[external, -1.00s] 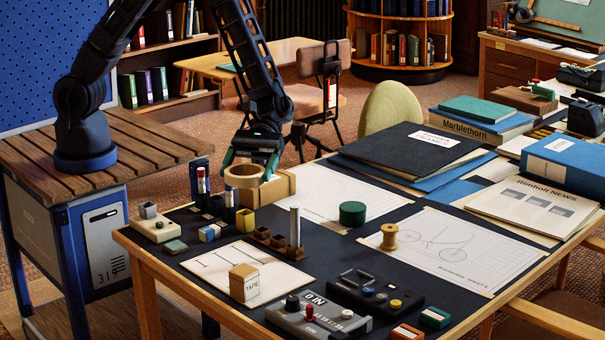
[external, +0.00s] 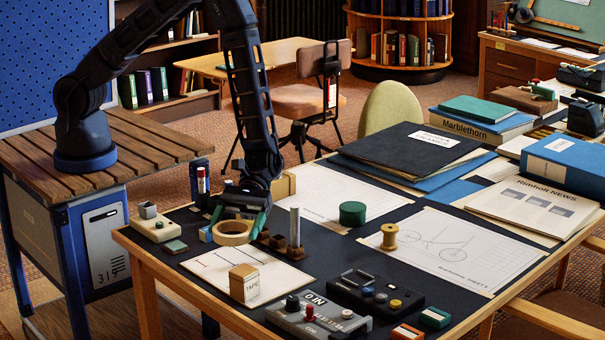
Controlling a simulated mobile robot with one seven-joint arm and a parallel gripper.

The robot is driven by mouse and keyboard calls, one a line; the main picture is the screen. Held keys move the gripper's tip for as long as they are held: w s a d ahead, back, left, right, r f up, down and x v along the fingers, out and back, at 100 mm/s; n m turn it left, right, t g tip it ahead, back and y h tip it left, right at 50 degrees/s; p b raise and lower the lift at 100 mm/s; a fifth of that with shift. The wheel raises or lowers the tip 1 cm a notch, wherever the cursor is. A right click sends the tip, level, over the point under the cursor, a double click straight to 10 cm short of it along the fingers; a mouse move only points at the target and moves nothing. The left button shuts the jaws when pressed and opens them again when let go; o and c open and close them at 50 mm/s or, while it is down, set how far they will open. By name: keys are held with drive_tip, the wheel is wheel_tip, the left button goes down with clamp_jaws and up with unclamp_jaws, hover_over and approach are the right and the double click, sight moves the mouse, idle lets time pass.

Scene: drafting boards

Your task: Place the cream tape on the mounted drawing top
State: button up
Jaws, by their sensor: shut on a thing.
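The cream tape (external: 231,240) is a pale ring roll. My gripper (external: 240,219), with green fingertips, is shut on it and holds it roughly level over the left part of the dark desk mat. The ring shows just behind a small pale board with line marks (external: 208,265), which may be the mounted drawing. A bicycle drawing (external: 450,252) and another drawing sheet (external: 318,190) lie farther right and back. The exact height of the tape above the desk is hard to tell.
Small cups and blocks (external: 209,233) and a brown holder with a grey upright tube (external: 295,228) stand close by the tape. A green cylinder (external: 352,213), a spool (external: 389,237) and control boxes (external: 318,318) stand farther right. The small board's left part is bare.

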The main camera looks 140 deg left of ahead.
sight(237, 262)
drive_tip(key=shift+f, duration=3.5)
drive_tip(key=shift+f, duration=0.1)
drive_tip(key=o, duration=0.9)
